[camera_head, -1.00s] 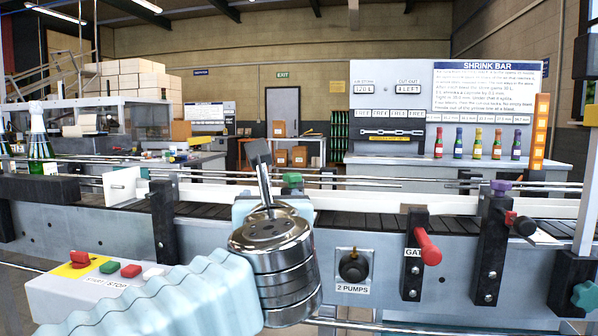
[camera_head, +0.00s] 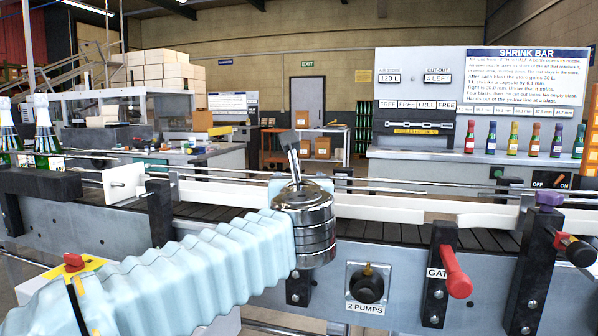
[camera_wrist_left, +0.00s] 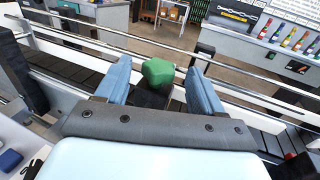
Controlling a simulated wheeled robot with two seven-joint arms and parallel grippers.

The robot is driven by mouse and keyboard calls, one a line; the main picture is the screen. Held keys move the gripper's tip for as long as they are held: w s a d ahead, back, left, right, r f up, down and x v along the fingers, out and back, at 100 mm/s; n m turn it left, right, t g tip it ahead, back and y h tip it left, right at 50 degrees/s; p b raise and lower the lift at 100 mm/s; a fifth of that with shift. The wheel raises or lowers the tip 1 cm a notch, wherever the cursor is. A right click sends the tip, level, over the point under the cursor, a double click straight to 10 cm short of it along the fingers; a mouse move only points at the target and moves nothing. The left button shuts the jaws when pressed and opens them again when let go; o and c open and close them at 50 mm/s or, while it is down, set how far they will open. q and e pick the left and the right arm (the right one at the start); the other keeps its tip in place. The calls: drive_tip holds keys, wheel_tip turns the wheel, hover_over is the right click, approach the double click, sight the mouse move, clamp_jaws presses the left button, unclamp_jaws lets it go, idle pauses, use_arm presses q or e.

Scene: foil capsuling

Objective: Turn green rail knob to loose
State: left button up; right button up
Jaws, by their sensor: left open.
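The green rail knob (camera_wrist_left: 158,72) sits on top of a dark post at the conveyor's rail. In the left wrist view it stands between the two blue fingers of my open left gripper (camera_wrist_left: 160,80), with a visible gap on each side. In the head view my left arm comes in from the lower left, and its gripper (camera_head: 290,163) is over the near rail. The knob is hidden there behind my wrist. My right gripper is not in view.
A purple knob (camera_head: 550,198) tops another post at the right. A red gate handle (camera_head: 456,272) and a black pump knob (camera_head: 368,284) are on the conveyor's front. Foil-topped bottles (camera_head: 45,140) stand at the far left. Metal rails run along the belt.

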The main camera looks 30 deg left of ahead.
use_arm(q)
drive_tip(key=x, duration=0.5)
drive_tip(key=shift+w+p, duration=0.2)
drive_tip(key=shift+p, duration=0.2)
drive_tip(key=c, duration=1)
